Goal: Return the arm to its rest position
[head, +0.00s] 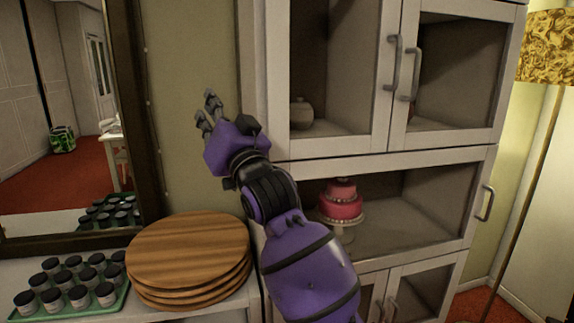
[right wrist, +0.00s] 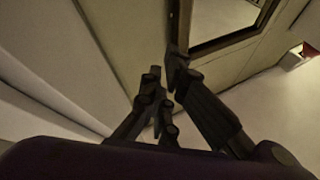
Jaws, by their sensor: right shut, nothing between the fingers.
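My right arm rises from the lower middle of the head view, purple and black. Its gripper (head: 208,112) is raised beside the left side of the cabinet, in front of the bare wall. In the right wrist view the fingers (right wrist: 165,95) are close together with nothing between them. My left gripper is not in view.
Stacked round wooden boards (head: 188,250) and a green tray of several jars (head: 118,305) lie below my gripper. A mirror (head: 150,110) hangs at the left.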

